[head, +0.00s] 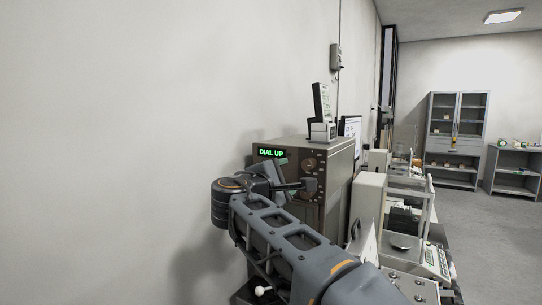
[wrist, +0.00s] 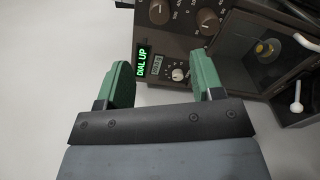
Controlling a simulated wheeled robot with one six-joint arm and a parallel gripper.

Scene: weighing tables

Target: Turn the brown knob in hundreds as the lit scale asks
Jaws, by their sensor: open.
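The lit scale (head: 290,148) is a dark brown-grey box with a green display (head: 271,152) reading "DIAL UP". In the wrist view its front (wrist: 184,48) appears tilted, with the same lit display (wrist: 143,62). Two large brown knobs show there, one at the top edge (wrist: 158,12) and one to its right (wrist: 208,21), with numbers around them. A small pale knob (wrist: 178,74) sits below, beside a small readout (wrist: 158,65). My gripper (wrist: 160,62) is open and empty, its green fingers in front of the panel, apart from the brown knobs. In the head view my gripper (head: 289,178) partly hides the panel.
A windowed chamber (wrist: 266,50) with a yellowish round item inside is beside the panel, near white-knobbed levers (wrist: 297,107). A small device (head: 321,115) stands on top of the scale. Other balances (head: 403,225) stand to the right. Open floor (head: 488,235) lies beyond.

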